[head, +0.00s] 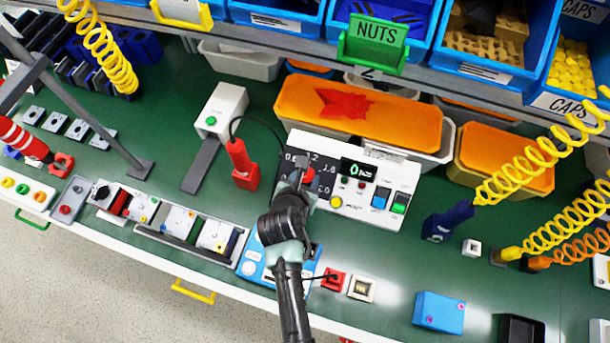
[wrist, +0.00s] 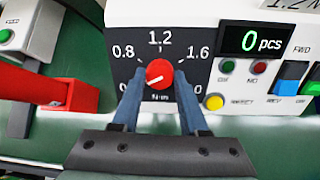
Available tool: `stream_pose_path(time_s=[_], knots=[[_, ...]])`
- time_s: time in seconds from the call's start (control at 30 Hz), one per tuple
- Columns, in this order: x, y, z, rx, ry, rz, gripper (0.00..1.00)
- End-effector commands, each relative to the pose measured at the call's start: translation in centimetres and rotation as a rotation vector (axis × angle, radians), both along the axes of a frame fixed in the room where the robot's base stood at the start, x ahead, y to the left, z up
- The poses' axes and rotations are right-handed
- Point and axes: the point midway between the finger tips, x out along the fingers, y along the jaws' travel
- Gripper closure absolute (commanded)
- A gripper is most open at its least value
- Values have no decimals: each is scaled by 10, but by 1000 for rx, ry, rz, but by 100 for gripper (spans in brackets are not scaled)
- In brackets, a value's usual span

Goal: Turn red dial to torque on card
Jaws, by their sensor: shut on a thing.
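The red dial (wrist: 160,73) sits on a black scale panel (wrist: 125,30) marked 0.8, 1.2 at the top and 1.6, with lower numbers partly hidden by the fingers. Its white mark points to the lower left. My gripper (wrist: 158,76) is shut on the dial, one finger on each side. A white card (wrist: 301,4) at the top right edge of the wrist view is cut off and seems to read 1.2 N. In the head view my gripper (head: 303,178) covers much of the panel, with a bit of red dial (head: 309,175) showing.
Right of the dial, the white control box (head: 370,207) has a 0 pcs display (wrist: 255,41), lamps, a yellow button (wrist: 214,102) and blue and green switches. A red tool holder (head: 242,165) stands to the left. Orange-lidded bins (head: 390,118) stand behind.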

Motion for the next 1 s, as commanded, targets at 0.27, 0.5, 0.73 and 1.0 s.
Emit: stream_pose_path(time_s=[0.27, 0.5, 0.73, 1.0], knots=[[0, 0, 1, 104, -33, -111, 100], [0, 0, 0, 251, -81, -265, 100], [0, 0, 0, 398, -129, -419, 100], [0, 1, -1, 569, -185, -601, 100]])
